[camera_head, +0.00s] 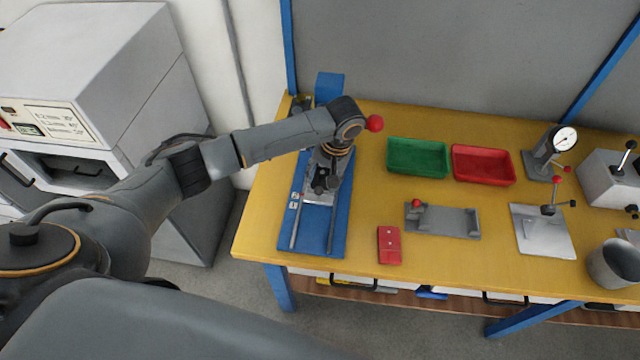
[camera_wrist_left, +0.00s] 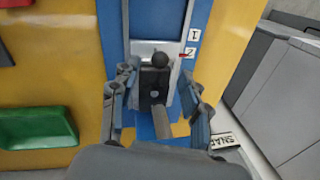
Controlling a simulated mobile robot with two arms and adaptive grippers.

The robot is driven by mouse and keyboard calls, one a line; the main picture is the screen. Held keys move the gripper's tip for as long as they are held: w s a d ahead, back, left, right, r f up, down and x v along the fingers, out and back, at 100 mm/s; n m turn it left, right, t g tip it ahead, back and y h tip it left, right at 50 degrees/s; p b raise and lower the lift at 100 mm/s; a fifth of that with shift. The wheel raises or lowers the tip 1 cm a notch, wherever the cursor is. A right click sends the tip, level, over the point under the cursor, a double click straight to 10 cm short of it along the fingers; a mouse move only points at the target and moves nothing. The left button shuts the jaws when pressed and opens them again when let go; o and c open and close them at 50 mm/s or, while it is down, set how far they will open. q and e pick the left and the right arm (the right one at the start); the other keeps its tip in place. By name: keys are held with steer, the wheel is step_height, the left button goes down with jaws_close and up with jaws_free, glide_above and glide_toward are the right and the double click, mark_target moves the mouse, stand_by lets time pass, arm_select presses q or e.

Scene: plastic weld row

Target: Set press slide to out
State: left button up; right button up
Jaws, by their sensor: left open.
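The blue press base (camera_head: 325,240) stands at the left end of the yellow table, with two rails running toward the front edge. The press slide (camera_head: 319,198) is a silvery plate on these rails, partly hidden by my gripper. In the left wrist view the slide (camera_wrist_left: 144,48) carries a dark block with a round black knob (camera_wrist_left: 160,60). A red pointer on its edge is beside the label marked 2. My left gripper (camera_wrist_left: 160,78) is open, its fingers on either side of the block and knob. In the head view my left gripper (camera_head: 322,182) is above the slide. My right gripper is not in view.
A red-knobbed lever (camera_head: 375,123) is beside my left wrist. A small red box (camera_head: 389,245), a grey fixture (camera_head: 445,221), a green tray (camera_head: 418,158) and a red tray (camera_head: 483,165) lie right of the press. A grey machine (camera_head: 90,70) stands left of the table.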

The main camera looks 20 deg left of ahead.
mark_target(319, 188)
arm_select(q)
steer(key=shift+a+f, duration=0.2)
steer(key=shift+f, duration=0.85)
steer(key=shift+a+f, duration=0.2)
steer(key=shift+f, duration=0.85)
steer(key=shift+c, duration=0.4)
jaws_close()
